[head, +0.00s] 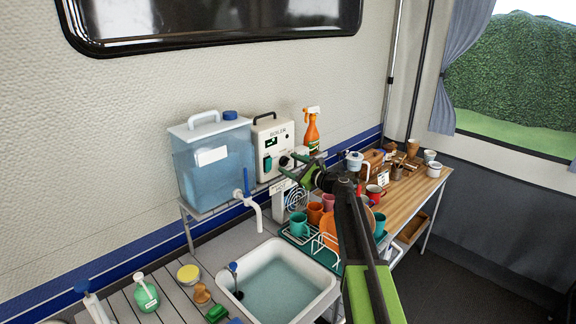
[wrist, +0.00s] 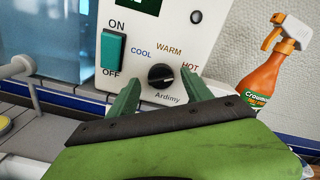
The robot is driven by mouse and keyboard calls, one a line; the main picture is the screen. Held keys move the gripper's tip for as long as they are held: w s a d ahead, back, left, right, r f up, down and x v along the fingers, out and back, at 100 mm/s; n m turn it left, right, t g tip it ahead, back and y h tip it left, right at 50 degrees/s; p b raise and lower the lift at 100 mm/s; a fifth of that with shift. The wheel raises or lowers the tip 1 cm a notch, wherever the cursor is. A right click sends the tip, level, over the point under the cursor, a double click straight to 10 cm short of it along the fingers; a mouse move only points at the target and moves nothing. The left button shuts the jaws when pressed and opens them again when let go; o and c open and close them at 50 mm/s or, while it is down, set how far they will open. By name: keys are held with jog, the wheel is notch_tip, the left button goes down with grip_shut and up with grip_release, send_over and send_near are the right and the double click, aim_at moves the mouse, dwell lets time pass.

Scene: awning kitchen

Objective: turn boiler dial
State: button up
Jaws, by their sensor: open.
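The boiler (head: 272,145) is a white box with a handle on top, on the shelf against the wall. Its black round dial (wrist: 160,76) shows in the wrist view, with COOL, WARM and HOT printed around it. The dial's pale mark appears to point towards the lower right. A green ON/OFF switch (wrist: 114,52) is left of the dial. My gripper (wrist: 162,97) is open in front of the boiler, its two green fingers below and to either side of the dial. I cannot tell whether they touch the panel. In the head view my gripper (head: 300,172) partly covers the boiler's lower right.
A blue water tank (head: 213,160) with a tap stands left of the boiler. An orange spray bottle (head: 312,132) stands close on its right. Below are a sink (head: 318,262) and a dish rack with cups. A wooden table (head: 425,184) holds more cups.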

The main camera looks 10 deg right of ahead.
jog(key=v, duration=1.6)
jog(key=shift+s, duration=0.3)
jog(key=shift+d+r, duration=0.1)
jog(key=s+a+f+n+g+h, duration=0.2)
jog(key=s+a+f+n+g, duration=0.6)
jog(key=s+a+f+n, duration=0.4)
jog(key=s+f+n+g+h, duration=0.2)
jog(key=s+f+n, duration=0.1)
jog(key=s+f, duration=0.1)
jog(key=s+d+f+n+g+h, duration=0.1)
jog(key=s+f+n+g+h, duration=0.1)
jog(key=s, duration=0.4)
jog(key=s+f+n+g+h, duration=0.2)
jog(key=s+f+n+h, duration=0.2)
jog(key=s+f+n, duration=0.1)
jog(key=shift+d+f+n+g, duration=0.15)
jog(key=shift+f+n+g, duration=0.15)
jog(key=shift+f+n, duration=0.1)
jog(key=shift+s+d+h, duration=0.15)
jog(key=shift+h, duration=0.15)
